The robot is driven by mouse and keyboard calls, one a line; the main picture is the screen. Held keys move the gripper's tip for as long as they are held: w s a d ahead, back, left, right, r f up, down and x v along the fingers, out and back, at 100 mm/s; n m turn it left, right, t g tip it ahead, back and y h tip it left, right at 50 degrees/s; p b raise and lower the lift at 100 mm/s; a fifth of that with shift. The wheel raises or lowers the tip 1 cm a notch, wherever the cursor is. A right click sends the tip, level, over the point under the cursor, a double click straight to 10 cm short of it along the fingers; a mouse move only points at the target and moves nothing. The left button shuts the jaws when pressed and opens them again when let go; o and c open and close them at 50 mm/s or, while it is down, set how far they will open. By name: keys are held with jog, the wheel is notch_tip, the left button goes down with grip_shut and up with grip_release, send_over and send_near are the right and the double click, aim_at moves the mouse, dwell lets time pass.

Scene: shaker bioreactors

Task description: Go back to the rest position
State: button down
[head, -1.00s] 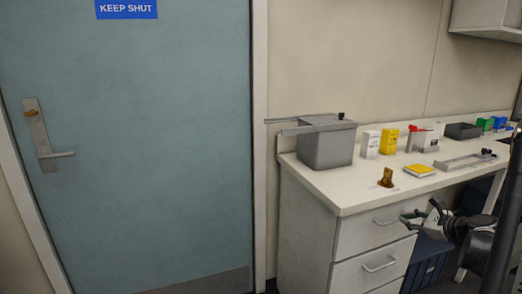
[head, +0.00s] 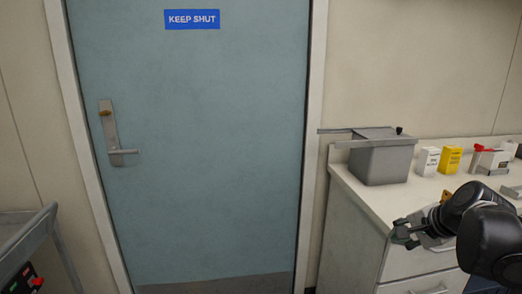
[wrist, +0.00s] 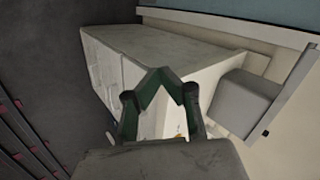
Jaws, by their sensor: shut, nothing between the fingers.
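My gripper (head: 402,236) is at the right in the head view, in front of the drawers of the white bench (head: 352,189). In the wrist view my gripper (wrist: 158,72) shows its green-edged fingers with their tips together and nothing between them. The bench top (wrist: 170,45) lies beyond the fingers there. My gripper appears apart from the bench, though the exact gap cannot be told.
A grey bin (head: 383,160) stands on the bench, with white (head: 428,160) and yellow (head: 451,160) boxes beside it. A blue-grey door (head: 200,150) marked KEEP SHUT is closed. A grey metal frame (head: 28,240) with red and green buttons stands at lower left.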

jog(key=s+a+r+n+h+p, duration=0.1)
jog(key=s+a+r+n+p, duration=0.1)
jog(key=s+a+n, duration=0.4)
jog(key=s+a+r+n+p, duration=0.1)
jog(key=s+a+n+p, duration=0.1)
jog(key=s+a+n, duration=0.5)
jog(key=s+a, duration=0.1)
jog(key=s, duration=0.3)
jog(key=shift+s+a+r+g+h, duration=0.25)
jog(key=shift+s+r+g+h, duration=0.05)
jog(key=shift+r+g+h, duration=0.1)
